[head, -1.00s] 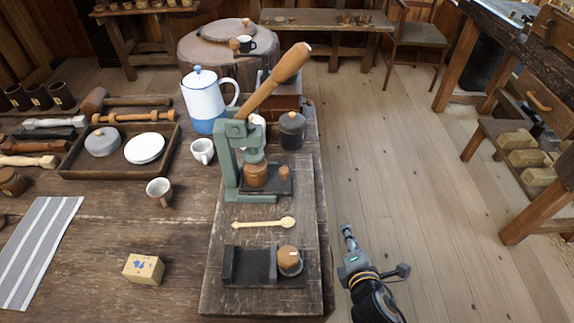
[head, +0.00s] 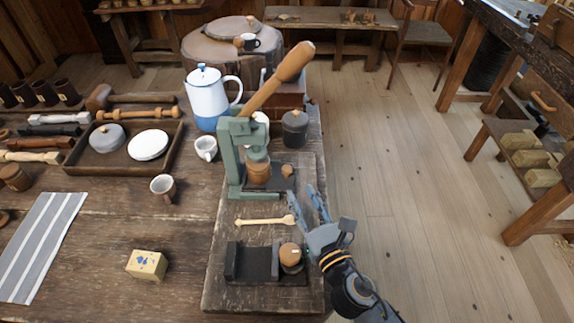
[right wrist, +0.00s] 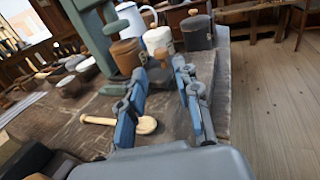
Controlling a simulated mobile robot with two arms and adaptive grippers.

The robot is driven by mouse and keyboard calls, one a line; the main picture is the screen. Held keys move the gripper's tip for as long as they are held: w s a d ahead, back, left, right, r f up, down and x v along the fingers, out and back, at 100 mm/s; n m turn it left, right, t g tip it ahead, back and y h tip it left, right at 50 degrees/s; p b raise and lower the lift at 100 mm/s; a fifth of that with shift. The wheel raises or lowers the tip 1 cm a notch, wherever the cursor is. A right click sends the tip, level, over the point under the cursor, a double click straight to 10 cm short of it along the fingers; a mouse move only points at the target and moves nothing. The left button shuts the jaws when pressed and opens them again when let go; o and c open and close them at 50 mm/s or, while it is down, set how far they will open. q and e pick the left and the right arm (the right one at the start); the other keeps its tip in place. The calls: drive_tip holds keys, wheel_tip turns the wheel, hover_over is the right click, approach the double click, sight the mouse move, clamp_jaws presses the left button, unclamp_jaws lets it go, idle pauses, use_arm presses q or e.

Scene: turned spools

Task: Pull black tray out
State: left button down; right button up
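The black tray (head: 272,184) sits in the base of a green lever press (head: 229,160), with a round wooden knob (head: 288,170) at its right end. A brown wooden piece (head: 258,174) stands on the tray under the press. My right gripper (head: 301,191) is open and empty, its fingertips just in front of the knob in the head view. In the right wrist view, the two blue fingers (right wrist: 163,72) are apart and point toward the press and knob; they hide much of the tray. I cannot tell whether they touch the knob. My left gripper is not in view.
A wooden spoon (head: 265,221) lies in front of the press. A black holder (head: 250,262) with a wooden-topped piece (head: 290,256) is nearer. A dark lidded canister (head: 294,130) and a blue-white pot (head: 207,100) stand behind. Open floor lies right of the bench.

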sight(289, 171)
drive_tip(key=x, duration=1)
drive_tip(key=shift+w, duration=0.15)
clamp_jaws()
drive_tip(key=shift+d+p, duration=0.1)
drive_tip(key=shift+p, duration=0.2)
